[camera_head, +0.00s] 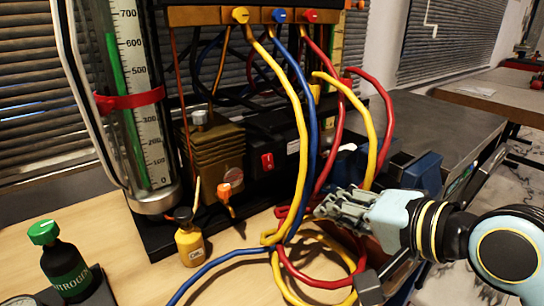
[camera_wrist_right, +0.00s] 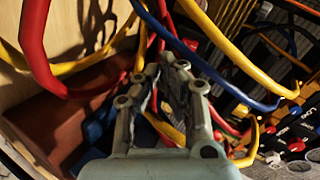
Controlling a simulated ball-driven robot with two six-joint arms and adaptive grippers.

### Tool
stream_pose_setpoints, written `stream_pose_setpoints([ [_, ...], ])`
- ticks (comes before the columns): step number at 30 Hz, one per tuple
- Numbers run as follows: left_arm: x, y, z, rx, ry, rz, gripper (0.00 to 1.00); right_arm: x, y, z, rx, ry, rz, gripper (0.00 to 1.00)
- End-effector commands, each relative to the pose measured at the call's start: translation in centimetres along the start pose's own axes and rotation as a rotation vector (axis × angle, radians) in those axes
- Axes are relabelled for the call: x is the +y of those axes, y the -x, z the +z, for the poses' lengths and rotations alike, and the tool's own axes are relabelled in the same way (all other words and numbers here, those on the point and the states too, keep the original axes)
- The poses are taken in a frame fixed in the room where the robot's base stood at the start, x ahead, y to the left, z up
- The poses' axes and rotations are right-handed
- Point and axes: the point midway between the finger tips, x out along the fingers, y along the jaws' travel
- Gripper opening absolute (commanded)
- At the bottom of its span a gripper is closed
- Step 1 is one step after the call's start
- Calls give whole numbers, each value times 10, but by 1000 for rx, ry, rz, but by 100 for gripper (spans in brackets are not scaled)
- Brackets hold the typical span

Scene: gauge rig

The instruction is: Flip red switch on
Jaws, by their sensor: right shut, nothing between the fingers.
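The red switch (camera_head: 267,161) sits on the front of a black box at the middle of the rig in the head view. My right gripper (camera_head: 325,207) is to the right of the switch and lower, apart from it, among the hanging hoses. Its fingers are shut and hold nothing. The right wrist view shows the same fingers (camera_wrist_right: 163,65) close together, with hoses around them. I cannot make out the red switch for certain in the wrist view. My left gripper is not in view.
Yellow, blue and red hoses (camera_head: 310,100) hang between the switch and my right gripper. A small yellow bottle (camera_head: 190,246) and a green-capped nitrogen bottle (camera_head: 64,270) stand on the wooden table (camera_head: 135,275). A tall gauge tube (camera_head: 140,90) stands at the left.

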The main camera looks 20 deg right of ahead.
Motion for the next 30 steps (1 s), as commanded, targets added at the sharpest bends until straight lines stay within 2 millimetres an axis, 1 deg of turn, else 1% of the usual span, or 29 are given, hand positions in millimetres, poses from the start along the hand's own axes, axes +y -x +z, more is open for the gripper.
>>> stream_pose_setpoints([
  [1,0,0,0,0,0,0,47,-14,-2,-7,15,-81,-60,0],
  [3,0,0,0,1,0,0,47,-30,-3,-14,27,-185,-132,0],
  [6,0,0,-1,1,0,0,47,-43,-3,-21,35,-275,-192,0],
  [10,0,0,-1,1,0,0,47,-48,-3,-24,37,-312,-215,0],
  [17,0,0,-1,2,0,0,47,-47,-3,-23,37,-309,-214,0],
  [20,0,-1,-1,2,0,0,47,-48,-6,-24,38,-309,-214,0],
  [23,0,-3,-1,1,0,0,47,-50,-16,-24,39,-310,-215,0],
  [25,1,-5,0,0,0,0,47,-52,-27,-25,38,-311,-216,0],
  [30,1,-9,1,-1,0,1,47,-59,-63,-27,37,-310,-214,0],
])
